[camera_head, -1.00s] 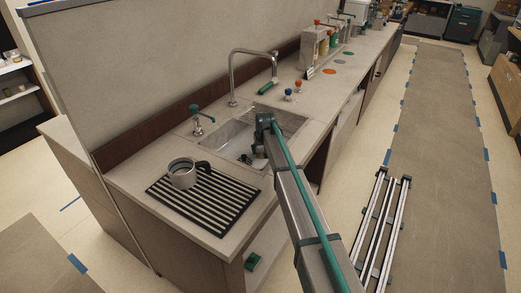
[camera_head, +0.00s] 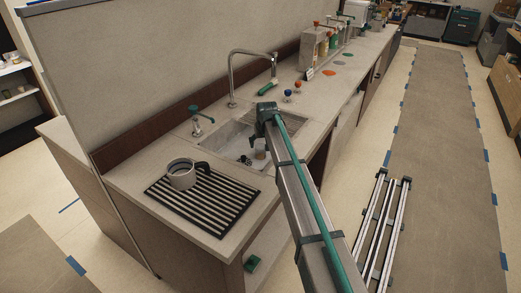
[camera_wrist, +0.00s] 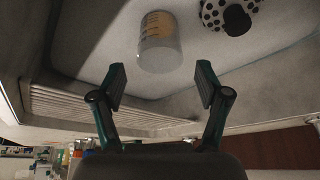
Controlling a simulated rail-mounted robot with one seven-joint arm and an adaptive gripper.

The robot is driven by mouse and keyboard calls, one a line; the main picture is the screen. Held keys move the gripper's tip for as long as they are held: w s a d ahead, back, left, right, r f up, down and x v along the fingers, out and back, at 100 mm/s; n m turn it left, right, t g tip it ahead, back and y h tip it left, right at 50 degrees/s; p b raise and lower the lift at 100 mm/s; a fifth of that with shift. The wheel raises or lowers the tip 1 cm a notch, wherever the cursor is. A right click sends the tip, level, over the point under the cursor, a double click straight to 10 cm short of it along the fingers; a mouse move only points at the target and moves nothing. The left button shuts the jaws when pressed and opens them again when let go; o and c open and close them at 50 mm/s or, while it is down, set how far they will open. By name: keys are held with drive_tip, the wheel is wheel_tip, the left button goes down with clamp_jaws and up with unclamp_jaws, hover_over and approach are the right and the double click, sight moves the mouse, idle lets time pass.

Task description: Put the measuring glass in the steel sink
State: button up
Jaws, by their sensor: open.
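The measuring glass (camera_wrist: 159,42) is clear with orange markings and is inside the steel sink (camera_wrist: 90,60), on its floor. In the head view the glass (camera_head: 260,146) shows small beside my arm, within the sink (camera_head: 233,134). My gripper (camera_wrist: 160,82) is open and empty. In the wrist view its fingertips are apart from the glass, with a gap between them and it. In the head view my arm hides most of the gripper.
A dark drain piece (camera_wrist: 230,14) with a perforated plate is in the sink near the glass. A tall faucet (camera_head: 232,75) and a green-topped dispenser (camera_head: 197,118) stand behind the sink.

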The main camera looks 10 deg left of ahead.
drive_tip(key=v, duration=0.5)
drive_tip(key=shift+r, duration=0.3)
